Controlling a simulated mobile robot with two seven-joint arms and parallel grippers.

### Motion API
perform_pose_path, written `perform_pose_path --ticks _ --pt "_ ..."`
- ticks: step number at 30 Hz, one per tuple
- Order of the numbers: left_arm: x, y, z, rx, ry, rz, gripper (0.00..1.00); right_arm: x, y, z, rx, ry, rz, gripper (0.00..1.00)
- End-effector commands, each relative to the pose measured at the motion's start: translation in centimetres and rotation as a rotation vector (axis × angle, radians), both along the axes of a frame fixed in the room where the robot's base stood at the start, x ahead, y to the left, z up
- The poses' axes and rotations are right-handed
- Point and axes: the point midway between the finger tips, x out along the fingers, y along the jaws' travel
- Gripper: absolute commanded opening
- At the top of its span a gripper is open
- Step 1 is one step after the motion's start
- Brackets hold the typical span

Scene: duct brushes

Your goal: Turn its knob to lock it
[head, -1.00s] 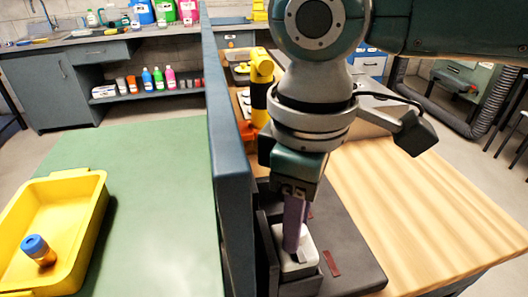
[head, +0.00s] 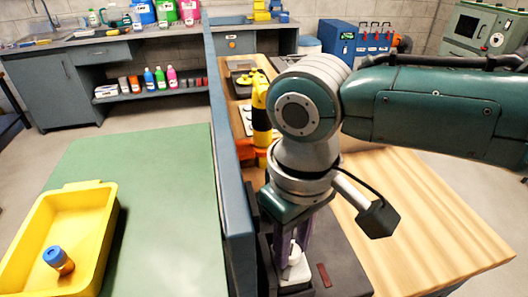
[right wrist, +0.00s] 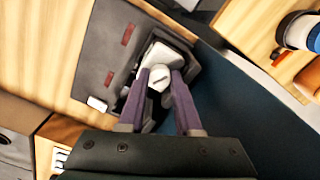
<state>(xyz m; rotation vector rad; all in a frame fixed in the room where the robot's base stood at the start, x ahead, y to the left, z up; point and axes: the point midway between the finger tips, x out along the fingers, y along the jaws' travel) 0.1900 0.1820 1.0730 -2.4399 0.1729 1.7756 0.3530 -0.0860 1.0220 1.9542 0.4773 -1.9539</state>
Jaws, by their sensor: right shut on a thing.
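A white block (head: 297,272) sits in a dark open-topped holder on a dark board (head: 341,262), just right of the blue-grey divider. The white block also shows in the right wrist view (right wrist: 168,54). On it is a small round white knob (right wrist: 160,79) with a dark line across its top. My right gripper (right wrist: 160,82) points down at the block, its two purple fingers on either side of the knob and shut on it. In the head view, the gripper (head: 293,252) partly hides the knob and block. My left gripper is not in view.
A tall blue-grey divider (head: 229,180) stands close left of the holder. Beyond it, a yellow tray (head: 103,235) holds a blue-capped jar (head: 59,260) on a green table. A yellow and black tool (head: 261,115) stands behind my arm. The wooden tabletop (head: 430,205) at right is clear.

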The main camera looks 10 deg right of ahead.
Motion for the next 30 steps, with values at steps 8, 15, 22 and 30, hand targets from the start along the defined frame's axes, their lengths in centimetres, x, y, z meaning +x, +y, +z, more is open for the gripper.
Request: perform_pose_path --ticks 8,15,22,30 --pt "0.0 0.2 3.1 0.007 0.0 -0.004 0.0 -0.1 0.1 0.4 0.002 0.005 -0.266 0.0" --pt "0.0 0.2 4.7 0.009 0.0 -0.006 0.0 -0.1 0.2 0.3 0.002 0.005 -0.494 0.0" --pt "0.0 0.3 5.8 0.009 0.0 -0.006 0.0 -0.1 0.2 0.2 0.002 0.005 -0.708 0.0" --pt "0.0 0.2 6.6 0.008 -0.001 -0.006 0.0 0.0 0.2 0.1 0.001 0.002 -0.913 0.0"
